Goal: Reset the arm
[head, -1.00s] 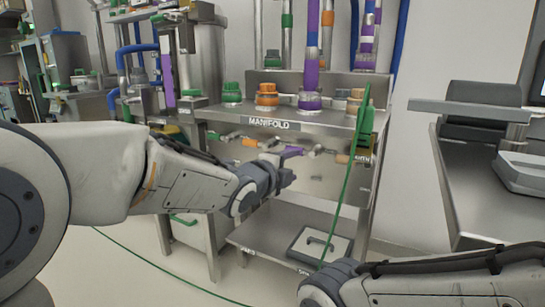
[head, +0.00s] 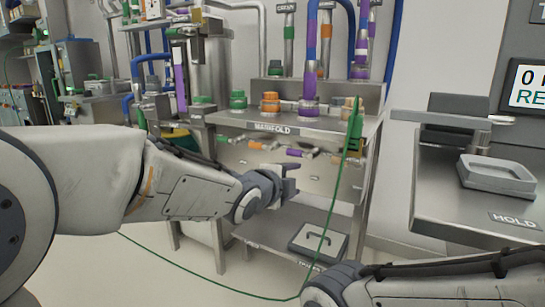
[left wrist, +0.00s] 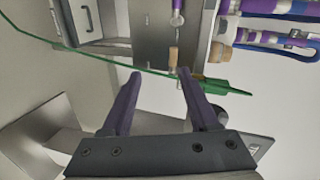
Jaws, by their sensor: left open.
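My left gripper (head: 292,184) is held out in front of the steel manifold stand (head: 310,121). In the left wrist view its two purple fingers (left wrist: 159,75) are spread apart with nothing between them. A green cable (left wrist: 95,55) and a green connector (left wrist: 215,85) show beyond the fingertips. In the head view the cable (head: 327,225) hangs down from the stand's right side. My right arm (head: 440,283) crosses the lower right of the head view, and its gripper fingers are out of the picture.
A row of coloured valve handles (head: 293,153) runs along the stand's front, behind my left gripper. A square lidded plate (head: 318,242) lies on the lower shelf. A bench with a grey tray (head: 497,175) stands at the right. Grey floor is open below.

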